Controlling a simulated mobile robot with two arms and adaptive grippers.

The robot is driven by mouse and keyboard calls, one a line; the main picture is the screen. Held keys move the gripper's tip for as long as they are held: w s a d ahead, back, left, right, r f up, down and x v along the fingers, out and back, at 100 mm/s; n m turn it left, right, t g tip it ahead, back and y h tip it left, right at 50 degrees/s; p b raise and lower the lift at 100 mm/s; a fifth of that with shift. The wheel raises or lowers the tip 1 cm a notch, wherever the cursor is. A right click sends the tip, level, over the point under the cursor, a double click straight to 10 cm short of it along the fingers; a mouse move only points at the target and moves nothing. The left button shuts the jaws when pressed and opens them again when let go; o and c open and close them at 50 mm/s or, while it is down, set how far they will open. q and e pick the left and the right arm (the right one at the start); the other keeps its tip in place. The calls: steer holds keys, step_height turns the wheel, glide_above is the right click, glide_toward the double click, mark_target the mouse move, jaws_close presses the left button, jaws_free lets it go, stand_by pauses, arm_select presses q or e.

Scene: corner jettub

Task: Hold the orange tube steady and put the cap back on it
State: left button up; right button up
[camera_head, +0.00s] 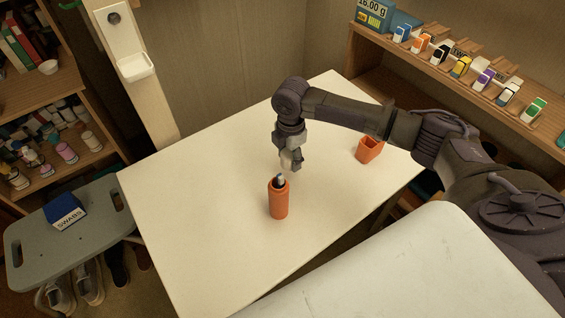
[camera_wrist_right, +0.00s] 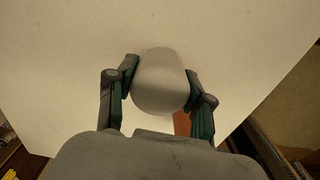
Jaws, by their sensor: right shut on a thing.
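The orange tube (camera_head: 279,202) stands upright on the white table. Its top looks dark, with a small grey-white thing (camera_head: 281,179) at the mouth. My right gripper (camera_head: 289,163) points down just above the tube and a little behind it. In the right wrist view its two fingers are closed on a pale, rounded cap (camera_wrist_right: 160,82). A sliver of orange (camera_wrist_right: 182,123) shows behind the cap in the wrist view, probably the tube, mostly hidden. My left gripper is not in view.
An orange cup (camera_head: 369,149) stands on the white table (camera_head: 200,207) at the back right. A shelf (camera_head: 465,92) with several small boxes runs along the right wall. A grey stool (camera_head: 98,218) with a blue swabs box (camera_head: 64,211) stands left. The table's left half is clear.

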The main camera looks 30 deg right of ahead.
steer(key=s+d+r, duration=0.5)
steer(key=s+d, duration=0.1)
steer(key=s, duration=0.1)
steer(key=shift+d+r, duration=0.4)
